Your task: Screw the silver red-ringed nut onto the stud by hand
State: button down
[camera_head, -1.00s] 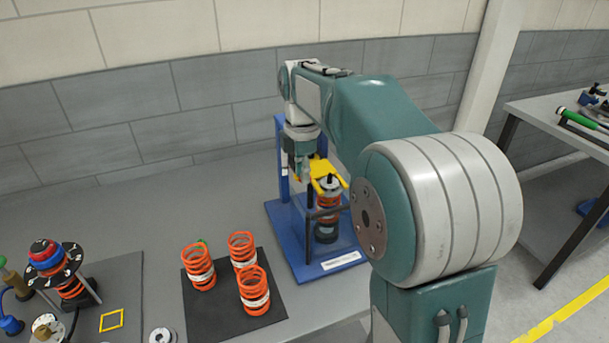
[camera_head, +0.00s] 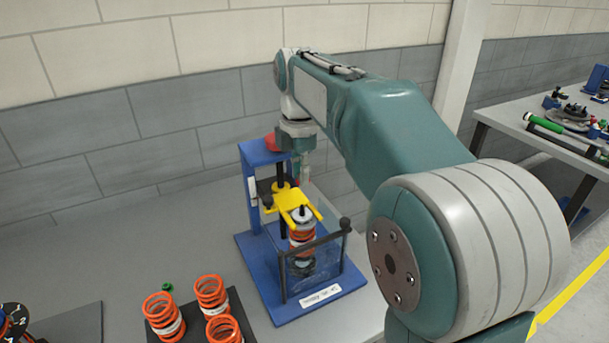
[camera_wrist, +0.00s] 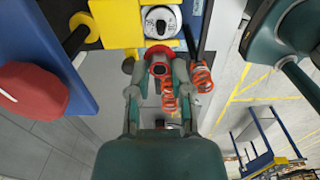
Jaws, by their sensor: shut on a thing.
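In the wrist view, my gripper (camera_wrist: 158,62) is shut on the silver nut (camera_wrist: 157,57), whose red ring (camera_wrist: 158,69) shows between the fingers. The nut is apart from the strut top. In the head view, my gripper (camera_head: 303,178) is above and beside the yellow fork; the nut is not clear there. The dark stud (camera_head: 302,211) stands upright on the silver top of the orange-spring strut (camera_head: 302,236), inside the fork. In the wrist view, the silver top with its dark stud (camera_wrist: 161,22) lies just beyond the fingertips.
The blue press (camera_head: 251,190) has a red top (camera_head: 273,142), a yellow fork (camera_head: 291,200) and a clear guard (camera_head: 315,262) with a dark bar. Several orange springs (camera_head: 211,292) stand on a dark mat at the left. A side bench (camera_head: 560,140) holds tools at the right.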

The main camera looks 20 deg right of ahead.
aim_at(300, 215)
jog(key=shift+a+f, duration=0.15)
jog(key=shift+f, duration=0.45)
jog(key=shift+a+f, duration=0.15)
jog(key=shift+f, duration=0.45)
jog(key=shift+d+f, duration=0.2)
jog(key=shift+f, duration=1)
jog(key=shift+s+f, duration=0.1)
jog(key=shift+f, duration=0.6)
jog(key=shift+f, duration=0.5)
